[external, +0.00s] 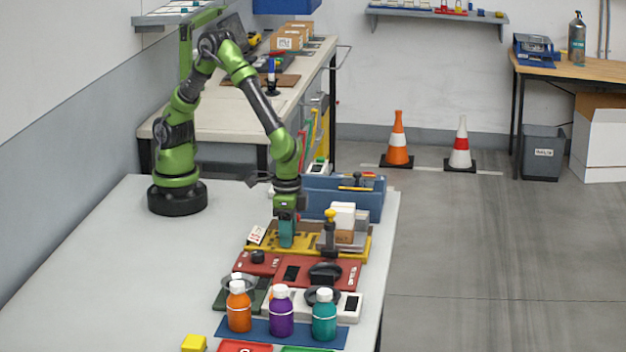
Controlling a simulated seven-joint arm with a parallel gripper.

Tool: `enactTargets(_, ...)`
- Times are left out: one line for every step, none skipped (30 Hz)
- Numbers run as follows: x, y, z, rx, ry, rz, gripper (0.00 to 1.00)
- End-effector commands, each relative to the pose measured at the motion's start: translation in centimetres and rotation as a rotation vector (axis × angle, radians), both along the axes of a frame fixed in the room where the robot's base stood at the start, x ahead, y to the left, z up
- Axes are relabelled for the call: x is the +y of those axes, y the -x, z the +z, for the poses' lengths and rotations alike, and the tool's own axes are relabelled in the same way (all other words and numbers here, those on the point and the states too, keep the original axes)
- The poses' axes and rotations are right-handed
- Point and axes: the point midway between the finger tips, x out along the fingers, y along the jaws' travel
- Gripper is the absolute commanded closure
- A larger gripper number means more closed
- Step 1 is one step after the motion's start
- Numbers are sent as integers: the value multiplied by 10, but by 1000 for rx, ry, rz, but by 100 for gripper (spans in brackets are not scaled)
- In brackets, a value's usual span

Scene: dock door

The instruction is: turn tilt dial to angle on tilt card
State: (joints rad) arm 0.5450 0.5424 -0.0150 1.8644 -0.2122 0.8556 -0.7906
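A small white card with red and dark print (256,235) leans at the left end of the yellow board (357,252); its writing is too small to read, and it may be the tilt card. My gripper (287,240) points straight down over the yellow board, just right of this card. Its lower end is a teal block close to the board, and I cannot tell whether the fingers are open or shut. No tilt dial can be made out for sure; one may be hidden at or behind my gripper. A black knob (257,257) sits on the red unit in front.
A yellow-topped dark post (330,232) and white and brown boxes (343,222) stand right of my gripper. A blue bin (360,200) is behind. Orange, purple and teal bottles (281,312) stand in front. The table's left side is clear.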

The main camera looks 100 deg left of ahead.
Motion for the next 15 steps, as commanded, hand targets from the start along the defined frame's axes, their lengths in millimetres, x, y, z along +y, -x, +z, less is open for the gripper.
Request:
enactTargets(0,0,0,0,0,0,60)
enactTargets(0,0,0,0,0,0,65)
enactTargets(0,0,0,0,0,0,71)
enactTargets(0,0,0,0,0,0,75)
enactTargets(0,0,0,0,0,0,80)
enactTargets(0,0,0,0,0,0,86)
enactTargets(0,0,0,0,0,0,91)
enactTargets(0,0,0,0,0,0,95)
enactTargets(0,0,0,0,0,0,100)
enactTargets(0,0,0,0,0,0,100)
enactTargets(0,0,0,0,0,0,100)
enactTargets(0,0,0,0,0,-2,100)
enactTargets(0,0,1,0,0,-4,100)
enactTargets(0,0,1,0,0,-7,100)
enactTargets(0,0,1,0,0,-14,100)
